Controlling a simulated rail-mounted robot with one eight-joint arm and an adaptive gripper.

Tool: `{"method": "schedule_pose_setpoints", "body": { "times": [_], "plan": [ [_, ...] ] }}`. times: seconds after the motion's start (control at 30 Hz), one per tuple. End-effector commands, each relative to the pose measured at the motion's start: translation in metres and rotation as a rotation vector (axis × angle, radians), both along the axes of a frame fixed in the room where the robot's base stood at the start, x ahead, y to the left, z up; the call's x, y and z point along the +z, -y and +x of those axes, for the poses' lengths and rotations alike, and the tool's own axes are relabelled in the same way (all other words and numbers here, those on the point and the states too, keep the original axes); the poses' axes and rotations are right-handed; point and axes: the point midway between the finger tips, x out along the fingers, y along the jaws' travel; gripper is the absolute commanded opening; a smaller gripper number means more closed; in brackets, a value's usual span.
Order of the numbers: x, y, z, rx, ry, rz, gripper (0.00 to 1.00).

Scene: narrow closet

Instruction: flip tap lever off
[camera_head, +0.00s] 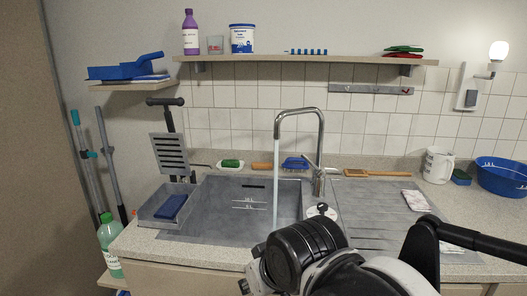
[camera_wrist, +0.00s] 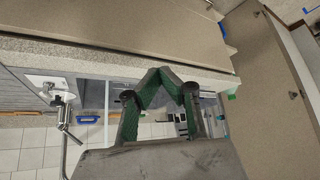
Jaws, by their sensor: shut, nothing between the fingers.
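The chrome tap (camera_head: 320,150) stands upright at the back of the grey sink (camera_head: 212,205) in the head view. A stream of water (camera_head: 276,180) runs from its spout into the basin. The tap (camera_wrist: 63,115) also shows at the left of the wrist view, which looks turned over. My gripper (camera_wrist: 160,72) is shut and empty, its green-padded fingers meeting, apart from the tap. In the head view the gripper tips are hidden; my arm fills the lower right foreground.
A grooved drainboard (camera_head: 375,205) lies right of the basin, with a white mug (camera_head: 437,165) and blue bowl (camera_head: 503,176) beyond. A wooden brush (camera_head: 375,172) lies behind. A shelf (camera_head: 300,60) runs above. A grey caddy (camera_head: 165,203) stands left.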

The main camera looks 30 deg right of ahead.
Motion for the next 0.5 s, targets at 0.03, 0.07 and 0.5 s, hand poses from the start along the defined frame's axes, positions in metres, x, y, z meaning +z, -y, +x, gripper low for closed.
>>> {"method": "schedule_pose_setpoints", "body": {
  "times": [0.03, 0.07, 0.5],
  "plan": [
    [0.004, 0.002, 0.003, -0.007, -0.001, 0.005, 0.00],
    [0.008, 0.003, 0.005, -0.012, -0.003, 0.010, 0.00],
    [0.095, 0.072, 0.099, -0.210, -0.026, 0.219, 0.00]
  ]
}}
